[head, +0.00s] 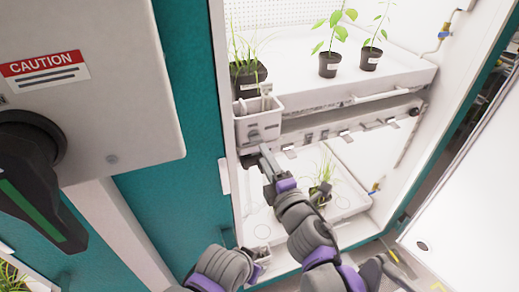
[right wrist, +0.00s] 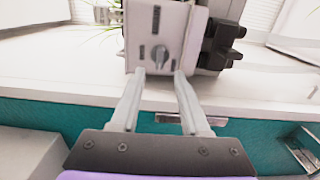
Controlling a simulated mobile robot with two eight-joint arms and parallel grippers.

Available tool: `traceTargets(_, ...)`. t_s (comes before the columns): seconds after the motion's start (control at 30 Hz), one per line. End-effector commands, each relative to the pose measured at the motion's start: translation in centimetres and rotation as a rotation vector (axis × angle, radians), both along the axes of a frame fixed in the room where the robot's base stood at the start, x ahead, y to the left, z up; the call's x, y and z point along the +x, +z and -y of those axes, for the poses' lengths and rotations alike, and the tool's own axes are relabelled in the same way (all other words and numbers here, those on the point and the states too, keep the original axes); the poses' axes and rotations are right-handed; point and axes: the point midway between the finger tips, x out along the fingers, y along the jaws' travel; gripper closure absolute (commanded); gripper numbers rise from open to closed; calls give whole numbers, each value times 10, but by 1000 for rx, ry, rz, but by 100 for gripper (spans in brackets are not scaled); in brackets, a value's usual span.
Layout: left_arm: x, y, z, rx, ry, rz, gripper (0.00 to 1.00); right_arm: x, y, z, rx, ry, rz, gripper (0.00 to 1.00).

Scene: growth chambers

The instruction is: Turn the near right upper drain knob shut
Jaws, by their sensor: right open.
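A small grey round knob (right wrist: 158,55) sits on the front of a white box (right wrist: 172,25) in the right wrist view. In the head view this box (head: 243,128) hangs at the left front of the upper shelf, and the knob is too small there to read well. My right gripper (head: 266,156) is just below and in front of the box. Its open fingers (right wrist: 160,74) point at the knob, one to each side below it, with nothing between them. I cannot tell whether they touch the box. My left gripper is not in view; only my left arm's links show at the bottom.
Potted plants (head: 329,64) stand in the upper white tray (head: 405,75). A lower tray (head: 345,205) holds another plant. A brass valve (head: 445,31) is at the upper right. A grey caution panel with a black switch (head: 35,165) is at left. An open white door (head: 470,220) is at right.

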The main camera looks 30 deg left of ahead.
Motion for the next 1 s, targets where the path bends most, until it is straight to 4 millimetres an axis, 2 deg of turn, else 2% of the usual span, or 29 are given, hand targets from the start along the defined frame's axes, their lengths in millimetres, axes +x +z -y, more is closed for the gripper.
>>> traceTargets(0.13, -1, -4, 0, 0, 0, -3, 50, -17, -1, 19, 0, 0, 0, 54)
traceTargets(0.33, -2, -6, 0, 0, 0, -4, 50, -27, 0, 32, 0, 0, 0, 54)
traceTargets(0.87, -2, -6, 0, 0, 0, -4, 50, -29, 0, 34, 0, 0, 0, 54)
traceTargets(0.93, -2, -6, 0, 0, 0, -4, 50, -27, 0, 37, 4, -10, -7, 54)
traceTargets(1.0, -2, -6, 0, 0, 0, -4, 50, -21, -2, 50, 18, -49, -38, 54)
